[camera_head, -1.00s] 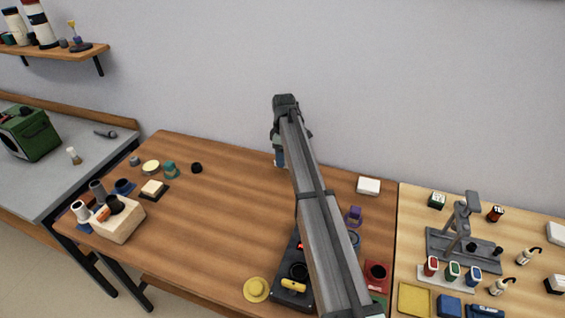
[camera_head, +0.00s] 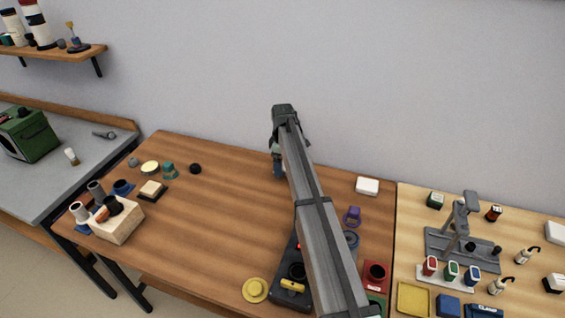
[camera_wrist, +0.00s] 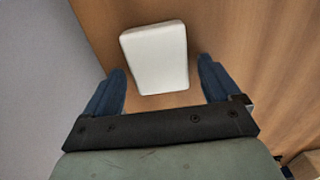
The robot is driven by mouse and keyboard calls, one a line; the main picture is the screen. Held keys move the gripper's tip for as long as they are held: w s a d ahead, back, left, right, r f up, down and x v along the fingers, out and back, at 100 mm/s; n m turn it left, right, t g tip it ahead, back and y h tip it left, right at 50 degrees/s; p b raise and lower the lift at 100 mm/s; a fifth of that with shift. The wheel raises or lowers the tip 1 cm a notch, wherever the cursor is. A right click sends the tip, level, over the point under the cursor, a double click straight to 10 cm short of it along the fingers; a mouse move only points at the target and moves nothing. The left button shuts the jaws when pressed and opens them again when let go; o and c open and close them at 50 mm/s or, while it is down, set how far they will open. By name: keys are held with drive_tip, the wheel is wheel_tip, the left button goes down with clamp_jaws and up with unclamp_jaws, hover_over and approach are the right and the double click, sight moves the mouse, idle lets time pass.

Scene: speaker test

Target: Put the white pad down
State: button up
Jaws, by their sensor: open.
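The white pad (camera_wrist: 156,57) is a rounded white block lying on the brown wooden table, seen in the wrist view ahead of and between the fingertips. My gripper (camera_wrist: 162,75) is open, with blue fingers and a gap to the pad on both sides. In the head view my gripper (camera_head: 278,170) points down near the table's back edge, by the wall. No pad shows clearly at the gripper there; my arm covers part of that spot. A similar white block (camera_head: 367,186) lies well to the right of it.
A black device with a yellow handle (camera_head: 292,286) stands at the table's front, partly behind my arm. A purple part (camera_head: 352,214) and a red block (camera_head: 375,274) are to the right. A beige holder (camera_head: 117,224) is at the left. The table's middle left is clear.

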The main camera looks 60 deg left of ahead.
wheel_tip(320, 180, up, 12)
drive_tip(key=shift+r, duration=0.15)
idle(0.7)
idle(0.4)
